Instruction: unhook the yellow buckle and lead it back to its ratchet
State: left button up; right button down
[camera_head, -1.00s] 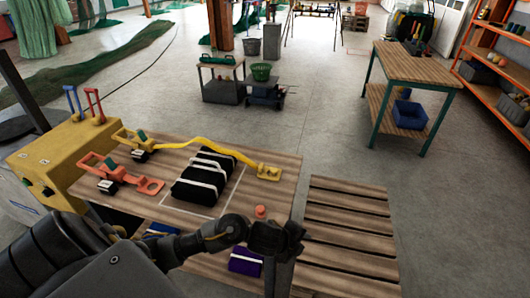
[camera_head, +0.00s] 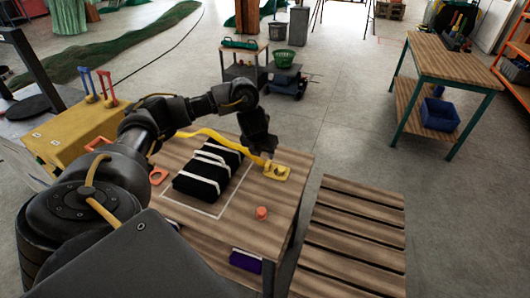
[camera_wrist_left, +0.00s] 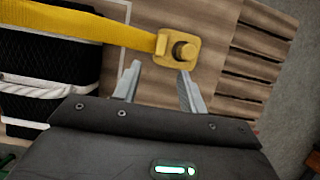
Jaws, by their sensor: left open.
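The yellow buckle (camera_head: 275,172) sits at the right back corner of the wooden table, around a round peg. It also shows in the left wrist view (camera_wrist_left: 178,48), with the peg standing up through it. A yellow strap (camera_head: 222,139) runs from it to the left, past the black bundle. My left gripper (camera_head: 264,153) is above and just behind the buckle. In the left wrist view its two fingers (camera_wrist_left: 160,88) are apart and empty, pointing at the buckle without holding it. The yellow ratchet is hidden behind my left arm. My right gripper is not in view.
A black bundle with white bands (camera_head: 208,170) lies mid-table in a white outline. An orange buckle end (camera_head: 158,175) and an orange knob (camera_head: 262,213) are on the table. A yellow box with levers (camera_head: 75,128) stands left. A slatted pallet (camera_head: 345,235) lies right.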

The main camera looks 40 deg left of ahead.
aim_at(270, 164)
pick_arm(q)
jog(key=b+x, duration=0.4)
jog(key=x, duration=0.4)
jog(key=shift+d+f, duration=0.1)
jog(key=shift+f, duration=0.2)
jog(key=shift+w+f, duration=0.2)
jog(key=shift+f, duration=0.05)
jog(key=shift+w+f, duration=0.25)
jog(key=shift+f, duration=0.45)
jog(key=shift+c, duration=1)
grip_shut()
jog(key=shift+w+d, duration=0.2)
jog(key=shift+d, duration=0.1)
jog(key=shift+r+p, duration=0.25)
jog(key=shift+p, duration=0.2)
